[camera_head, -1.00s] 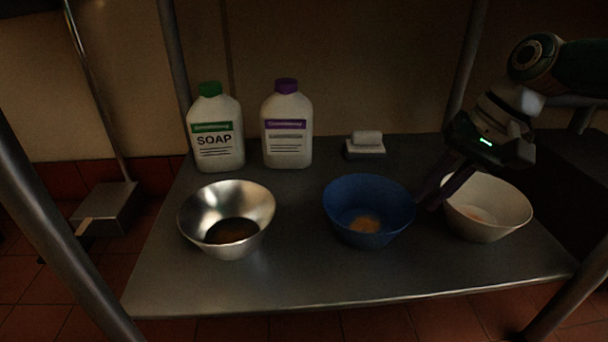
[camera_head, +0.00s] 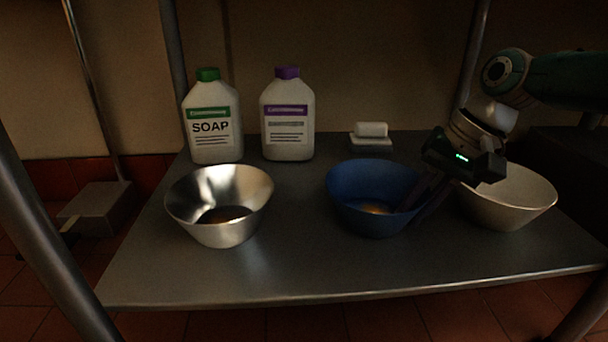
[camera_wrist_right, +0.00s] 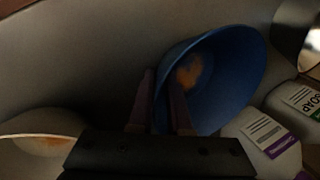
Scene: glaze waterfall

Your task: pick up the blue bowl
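The blue bowl (camera_head: 350,205) stands upright on the metal shelf, right of centre in the head view, with something yellowish at its bottom. It also shows in the right wrist view (camera_wrist_right: 228,95). My right gripper (camera_head: 411,212) is at the bowl's right side, pointing down. Its two purple fingers (camera_wrist_right: 161,88) are apart. One finger appears inside the rim and the other outside, with the bowl's wall between them. I cannot tell whether either finger touches the bowl. My left gripper is not in view.
A white bowl (camera_head: 515,205) stands close right of my right gripper. A metal bowl (camera_head: 220,230) stands on the left. A soap bottle (camera_head: 212,125), a purple-capped bottle (camera_head: 288,125) and a white block on a dish (camera_head: 371,134) are behind. The shelf's front (camera_head: 300,275) is clear.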

